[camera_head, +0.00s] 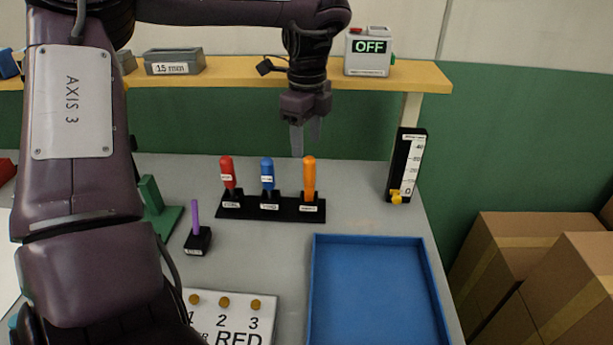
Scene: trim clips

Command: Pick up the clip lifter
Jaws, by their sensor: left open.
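A black rack (271,207) on the grey table holds three upright tools: one with a red handle (227,170), one with a blue handle (267,172) and one with an orange handle (309,172). A thin purple tool (195,215) stands in its own small black holder to the left. The labels are too small to read, so I cannot tell which tool is the clip lifter. My left gripper (305,142) is open and empty, pointing down, and appears above the orange handle in the picture. My right gripper is not in view.
An empty blue tray (432,285) lies front right. A white panel (230,320) with "1 2 3" and "RED" is at the front. A black gauge (395,165) stands at the right. A wooden shelf (225,72) at the back bears a "15 mm" block (173,62) and an "OFF" box (368,52).

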